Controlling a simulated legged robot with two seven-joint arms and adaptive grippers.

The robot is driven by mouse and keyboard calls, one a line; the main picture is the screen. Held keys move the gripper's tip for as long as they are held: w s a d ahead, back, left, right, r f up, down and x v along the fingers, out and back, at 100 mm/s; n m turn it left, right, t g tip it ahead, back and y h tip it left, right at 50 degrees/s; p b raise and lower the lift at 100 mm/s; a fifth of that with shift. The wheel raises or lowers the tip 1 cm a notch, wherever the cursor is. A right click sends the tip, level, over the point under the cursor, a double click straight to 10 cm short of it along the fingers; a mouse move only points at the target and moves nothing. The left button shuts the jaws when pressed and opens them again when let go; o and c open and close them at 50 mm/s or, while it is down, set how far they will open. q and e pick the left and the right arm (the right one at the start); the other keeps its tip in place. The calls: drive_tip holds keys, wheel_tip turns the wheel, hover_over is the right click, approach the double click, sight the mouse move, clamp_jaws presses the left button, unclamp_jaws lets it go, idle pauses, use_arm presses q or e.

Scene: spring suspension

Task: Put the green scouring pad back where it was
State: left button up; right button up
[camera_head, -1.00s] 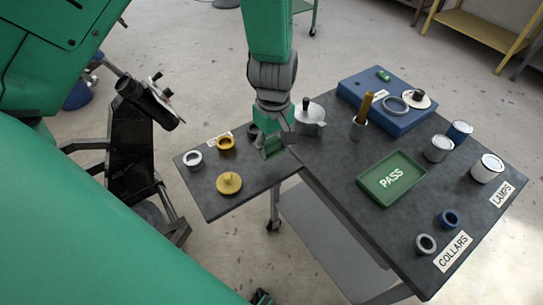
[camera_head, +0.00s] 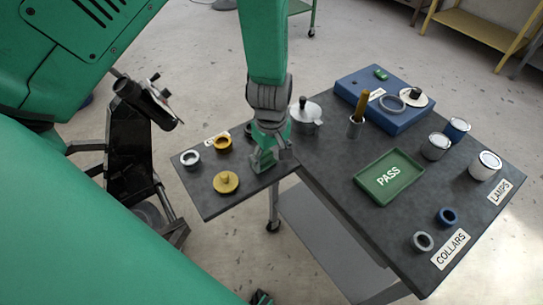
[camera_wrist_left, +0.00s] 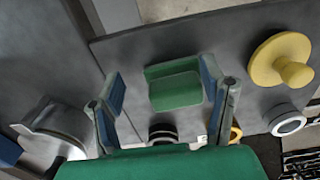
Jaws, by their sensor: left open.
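A green block-like piece with a raised back edge, seemingly the scouring pad (camera_wrist_left: 175,88), is on the dark side table in the left wrist view. It sits between the spread fingers of my left gripper (camera_wrist_left: 163,78), with gaps on both sides. In the head view my left gripper (camera_head: 268,152) is low over the right part of the side table (camera_head: 215,206), and the green there is hard to tell from the gripper. A smaller green piece (camera_head: 381,74) sits on the blue box (camera_head: 398,119).
A yellow knobbed disc (camera_head: 226,182), a white ring (camera_head: 190,158) and a yellow ring (camera_head: 223,144) stand left of the gripper. A silver lidded pot (camera_head: 306,115) is close to its right. The main table holds a green PASS tray (camera_head: 363,187), cans and collars.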

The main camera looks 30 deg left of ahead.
sight(268, 154)
use_arm(q)
drive_tip(key=r, duration=0.5)
drive_tip(key=a+r, duration=0.1)
drive_tip(key=r, duration=0.2)
drive_tip(key=shift+p, duration=0.4)
drive_tip(key=r, duration=0.4)
drive_tip(key=shift+d, duration=0.4)
use_arm(e)
drive_tip(key=shift+a+r, duration=0.1)
drive_tip(key=shift+r, duration=0.4)
use_arm(q)
drive_tip(key=shift+a+f, duration=0.1)
drive_tip(key=shift+a, duration=0.3)
use_arm(e)
drive_tip(key=shift+a+r, duration=0.1)
drive_tip(key=shift+a, duration=0.2)
